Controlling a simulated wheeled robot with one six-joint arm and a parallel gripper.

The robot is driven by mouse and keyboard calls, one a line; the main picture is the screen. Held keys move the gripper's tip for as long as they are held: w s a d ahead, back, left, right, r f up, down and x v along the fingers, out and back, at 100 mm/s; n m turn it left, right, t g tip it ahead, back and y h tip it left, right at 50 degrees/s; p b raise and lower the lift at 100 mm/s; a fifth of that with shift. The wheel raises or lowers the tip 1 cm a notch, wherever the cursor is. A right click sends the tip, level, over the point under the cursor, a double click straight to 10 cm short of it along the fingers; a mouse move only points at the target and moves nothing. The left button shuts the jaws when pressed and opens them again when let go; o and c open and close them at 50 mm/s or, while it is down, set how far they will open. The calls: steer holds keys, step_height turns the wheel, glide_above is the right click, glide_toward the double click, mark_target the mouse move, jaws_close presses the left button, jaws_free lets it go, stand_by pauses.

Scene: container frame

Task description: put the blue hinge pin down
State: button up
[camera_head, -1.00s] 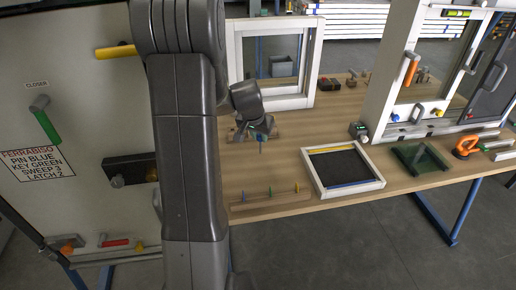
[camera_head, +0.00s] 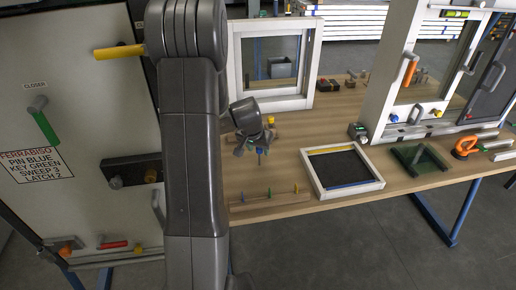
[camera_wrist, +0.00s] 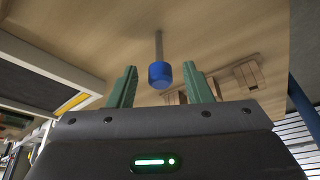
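The blue hinge pin shows in the wrist view as a blue head (camera_wrist: 159,75) with a thin grey shank pointing away from me over the wooden table. My gripper (camera_wrist: 161,84) is open, with a green finger on each side of the head and a visible gap on both sides. In the head view the pin (camera_head: 259,151) shows small, shank down, just below my gripper (camera_head: 255,144) over the bench. I cannot tell whether the shank's tip touches the bench top.
A wooden strip with small coloured pegs (camera_head: 270,203) lies at the bench's front edge. A framed dark tray (camera_head: 343,170) lies to the right. A white window frame (camera_head: 304,92) stands behind. A large door panel (camera_head: 80,150) with a label stands at left.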

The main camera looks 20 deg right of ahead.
steer(key=v, duration=1.2)
steer(key=shift+r, duration=0.1)
steer(key=x, duration=1.1)
steer(key=shift+w+d+f, duration=0.1)
steer(key=shift+d+f, duration=0.05)
steer(key=shift+f, duration=0.55)
steer(key=shift+r, duration=0.3)
steer(key=shift+f, duration=0.15)
